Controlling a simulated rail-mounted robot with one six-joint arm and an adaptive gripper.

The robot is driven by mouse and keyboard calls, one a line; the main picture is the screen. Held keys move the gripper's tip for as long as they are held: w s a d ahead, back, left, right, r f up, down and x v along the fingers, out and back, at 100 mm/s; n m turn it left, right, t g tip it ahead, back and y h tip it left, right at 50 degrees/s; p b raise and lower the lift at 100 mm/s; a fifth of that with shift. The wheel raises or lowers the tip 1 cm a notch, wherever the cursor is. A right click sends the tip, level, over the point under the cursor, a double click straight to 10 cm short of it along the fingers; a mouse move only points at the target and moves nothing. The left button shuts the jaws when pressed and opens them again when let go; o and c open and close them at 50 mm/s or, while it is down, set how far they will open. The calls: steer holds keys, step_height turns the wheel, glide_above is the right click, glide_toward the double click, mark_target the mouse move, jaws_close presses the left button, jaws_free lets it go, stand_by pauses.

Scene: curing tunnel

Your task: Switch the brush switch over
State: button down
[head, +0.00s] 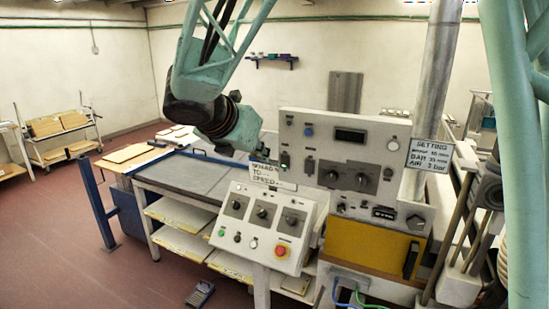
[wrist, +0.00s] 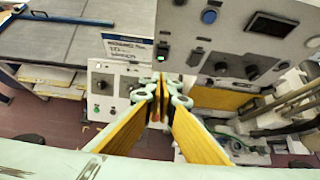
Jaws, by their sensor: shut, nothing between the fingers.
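My gripper (head: 262,154) is shut and empty, in front of the left edge of the upright control panel (head: 322,122) and above the sloped control box (head: 268,192). In the wrist view its yellow-padded fingers (wrist: 160,100) meet at the tips and hide part of the sloped box. The sloped box carries three dark rotary switches, the left (head: 236,205), middle (head: 262,212) and right (head: 290,219). The upright panel has a small dark switch (head: 309,165), also in the wrist view (wrist: 196,57), and two black knobs (head: 333,176) (head: 361,180). I cannot read which one is the brush switch.
A red emergency button (head: 281,250) and green button (head: 221,232) sit low on the sloped box. A paper sign (head: 272,174) stands behind the box. A steel pipe (head: 433,95) with a setting sign (head: 430,156) rises at right. A grey-topped table (head: 185,174) lies left.

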steer(key=shift+w+f, duration=0.1)
steer(key=shift+f, duration=0.05)
steer(key=b, duration=0.3)
glide_toward(284, 160)
steer(key=shift+x, duration=3.1)
steer(key=shift+a+f, duration=0.1)
steer(key=shift+f, duration=0.05)
steer(key=shift+p, duration=0.65)
